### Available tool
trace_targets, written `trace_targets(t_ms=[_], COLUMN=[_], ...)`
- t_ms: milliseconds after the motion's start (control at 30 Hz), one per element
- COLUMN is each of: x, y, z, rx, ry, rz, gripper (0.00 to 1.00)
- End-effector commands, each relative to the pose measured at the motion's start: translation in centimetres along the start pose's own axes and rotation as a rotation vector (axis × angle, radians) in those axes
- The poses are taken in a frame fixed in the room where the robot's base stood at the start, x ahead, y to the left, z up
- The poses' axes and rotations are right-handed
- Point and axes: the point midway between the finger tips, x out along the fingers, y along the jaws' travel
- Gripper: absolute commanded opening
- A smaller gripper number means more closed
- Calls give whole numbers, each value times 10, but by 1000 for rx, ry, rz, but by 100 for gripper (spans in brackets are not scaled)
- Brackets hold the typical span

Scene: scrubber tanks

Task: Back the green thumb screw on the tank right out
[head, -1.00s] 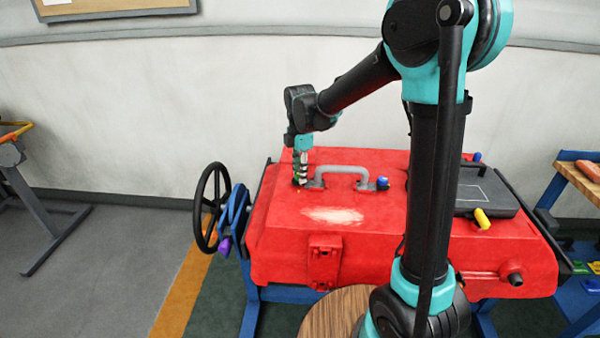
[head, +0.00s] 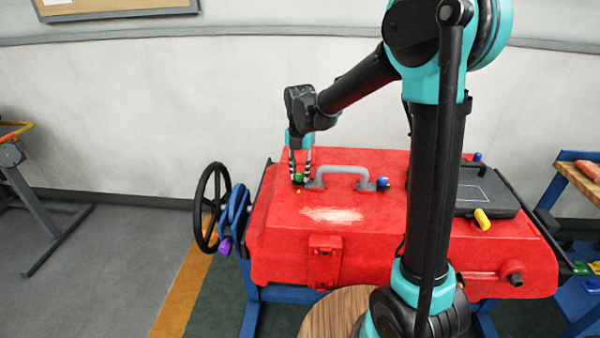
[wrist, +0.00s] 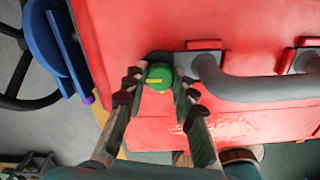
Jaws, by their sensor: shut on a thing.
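The green thumb screw (wrist: 159,77) stands on top of the red tank (head: 345,255), beside the left foot of the grey handle. A yellow mark shows on its round head in the wrist view. My gripper (wrist: 160,82) is shut on the screw, with one finger on each side of its head. In the head view my gripper (head: 299,177) points straight down at the tank's top left area, and the screw is small and partly hidden between the striped fingers. The screw's shaft is hidden, so I cannot tell how far it sits in the tank.
The grey handle (head: 342,169) stands close to the right of my gripper. A blue knob (head: 383,182) is at its far end. A black handwheel (head: 212,207) and blue bracket are off the tank's left end. A dark panel (head: 485,193) lies at the right.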

Motion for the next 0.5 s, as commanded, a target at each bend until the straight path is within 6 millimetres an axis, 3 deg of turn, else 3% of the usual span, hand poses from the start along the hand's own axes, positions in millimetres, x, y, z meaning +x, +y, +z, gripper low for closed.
trace_targets(t_ms=[500], x=[1], y=[0], z=[-1], rx=[-36], ry=[2], rz=[-1], gripper=[0])
